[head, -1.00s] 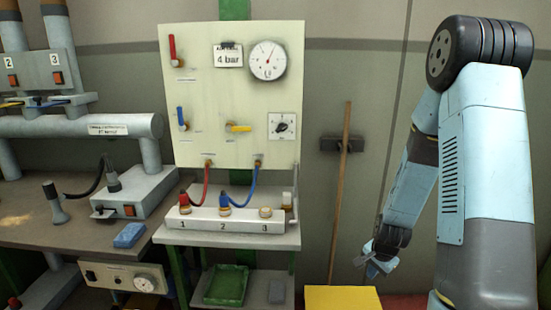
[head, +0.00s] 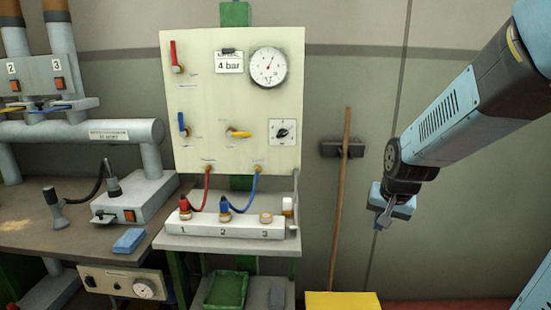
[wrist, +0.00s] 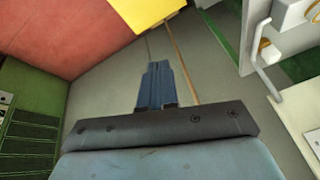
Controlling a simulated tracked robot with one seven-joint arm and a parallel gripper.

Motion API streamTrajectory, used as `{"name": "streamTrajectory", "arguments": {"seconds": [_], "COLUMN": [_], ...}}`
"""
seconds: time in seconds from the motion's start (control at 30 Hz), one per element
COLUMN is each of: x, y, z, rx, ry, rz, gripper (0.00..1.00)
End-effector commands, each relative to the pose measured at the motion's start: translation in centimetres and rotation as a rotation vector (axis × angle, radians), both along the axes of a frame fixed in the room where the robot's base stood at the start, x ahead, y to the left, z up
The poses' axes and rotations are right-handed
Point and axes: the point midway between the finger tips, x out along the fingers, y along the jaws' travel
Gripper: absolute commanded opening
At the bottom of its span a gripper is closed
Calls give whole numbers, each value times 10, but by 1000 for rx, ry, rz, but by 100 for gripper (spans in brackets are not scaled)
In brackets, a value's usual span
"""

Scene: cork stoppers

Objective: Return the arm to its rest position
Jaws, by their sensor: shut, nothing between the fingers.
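My gripper (head: 383,218) is at the right in the head view, in front of the bare wall and right of the broom. It is shut and empty, with its fingers pointing down. In the wrist view my gripper (wrist: 158,68) shows its blue fingers closed together, with nothing between them. My arm reaches in from the upper right edge of the head view. The gripper touches nothing that I can see.
A panel (head: 200,110) with a gauge and valves stands on a stand left of my gripper. A broom (head: 342,220) leans on the wall, and a yellow surface (head: 342,301) lies below. A workbench (head: 30,232) is at the far left.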

Motion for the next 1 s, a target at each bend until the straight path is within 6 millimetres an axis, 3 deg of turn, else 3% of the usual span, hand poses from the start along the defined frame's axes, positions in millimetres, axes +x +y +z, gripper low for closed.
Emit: {"name": "streamTrajectory", "arguments": {"seconds": [0.2,0.5,0.73,1.0], "x": [-37,-97,-135,-148], "y": [9,17,19,20], "z": [46,93,113,118], "rx": [-46,-110,-148,-159], "ry": [-36,-74,-94,-99], "rz": [106,247,327,353], "gripper": [0,0,0,0]}}
